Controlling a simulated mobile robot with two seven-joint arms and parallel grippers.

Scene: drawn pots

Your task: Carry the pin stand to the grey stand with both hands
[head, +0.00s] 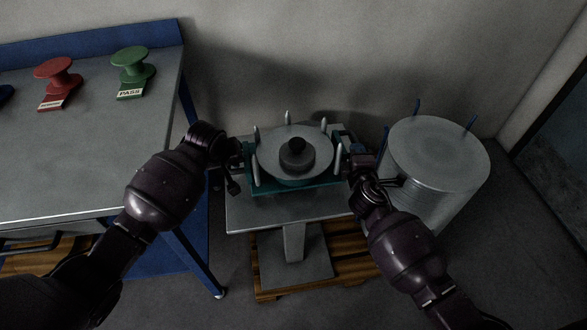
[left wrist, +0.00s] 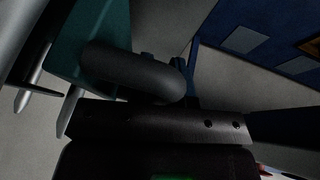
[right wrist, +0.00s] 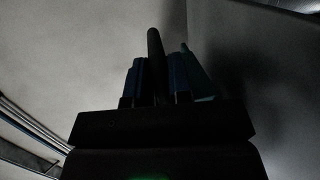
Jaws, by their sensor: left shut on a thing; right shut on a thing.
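The pin stand (head: 318,186) is a teal base with several upright pale pins around a grey disc (head: 272,152) with a black knob. It is level over the top of the grey stand (head: 290,214); I cannot tell whether they touch. My left gripper (head: 238,160) is shut on its left side, and my right gripper (head: 356,166) is shut on its right side. The left wrist view shows the teal base (left wrist: 106,30), pins and a dark rounded bar close by. In the right wrist view a dark bar (right wrist: 153,50) stands between blue fingers (right wrist: 157,80).
A wooden pallet (head: 350,268) lies under the grey stand. A large pale drum (head: 440,160) stands close by my right gripper. The wall is close behind.

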